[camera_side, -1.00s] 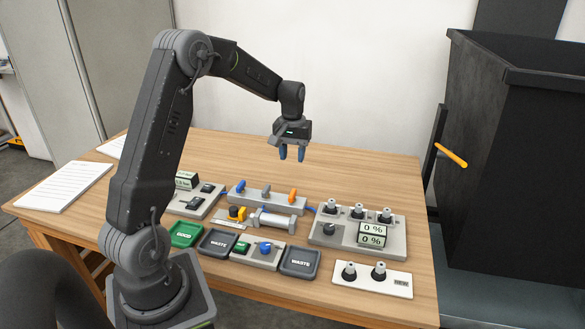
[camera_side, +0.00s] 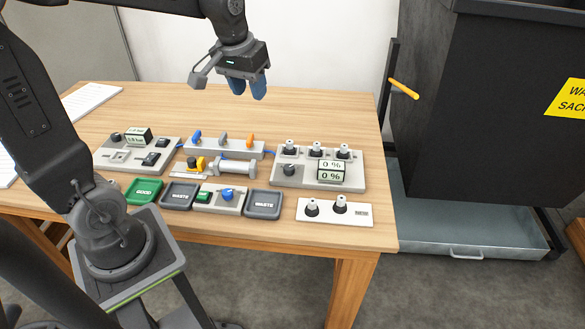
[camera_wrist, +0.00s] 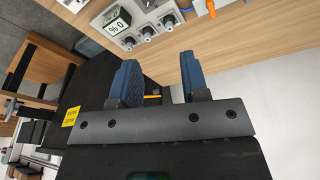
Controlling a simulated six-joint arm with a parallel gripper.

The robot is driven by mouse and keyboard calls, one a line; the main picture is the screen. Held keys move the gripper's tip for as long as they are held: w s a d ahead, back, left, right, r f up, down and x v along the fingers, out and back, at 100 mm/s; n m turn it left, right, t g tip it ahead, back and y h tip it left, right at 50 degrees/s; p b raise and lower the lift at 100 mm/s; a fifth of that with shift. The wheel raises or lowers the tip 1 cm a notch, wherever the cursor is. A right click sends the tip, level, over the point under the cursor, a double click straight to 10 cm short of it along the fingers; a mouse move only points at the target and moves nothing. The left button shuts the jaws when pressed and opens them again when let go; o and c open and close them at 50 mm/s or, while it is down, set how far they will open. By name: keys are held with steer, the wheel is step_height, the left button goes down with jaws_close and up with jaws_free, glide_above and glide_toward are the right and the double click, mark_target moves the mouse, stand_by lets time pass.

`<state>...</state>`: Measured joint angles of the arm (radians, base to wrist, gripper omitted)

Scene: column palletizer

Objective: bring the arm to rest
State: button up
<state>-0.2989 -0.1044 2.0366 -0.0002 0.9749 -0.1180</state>
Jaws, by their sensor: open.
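My gripper (camera_side: 247,86) hangs in the air above the back of the wooden table, clear of everything on it. Its two blue fingers are apart and nothing is between them. The fingers also show in the wrist view (camera_wrist: 155,85), again with an empty gap. My arm reaches from its base at the left of the side view, up and over the table. The upper part of the arm is cut off by the top edge of the side view.
Beneath are a valve block (camera_side: 222,149), a panel with displays (camera_side: 318,176), a green GOOD tray (camera_side: 145,191), grey WASTE trays (camera_side: 263,204) and a white holder (camera_side: 335,211). A tall black bin (camera_side: 480,110) with an orange handle (camera_side: 404,89) stands right of the table (camera_side: 300,88).

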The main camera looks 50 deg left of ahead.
steer(key=s+d+m+t, duration=0.3)
steer(key=s+d, duration=0.7)
steer(key=s, duration=0.4)
steer(key=shift+d+r+m+h, duration=0.25)
steer(key=shift+m+h, duration=0.15)
steer(key=shift+m, duration=0.5)
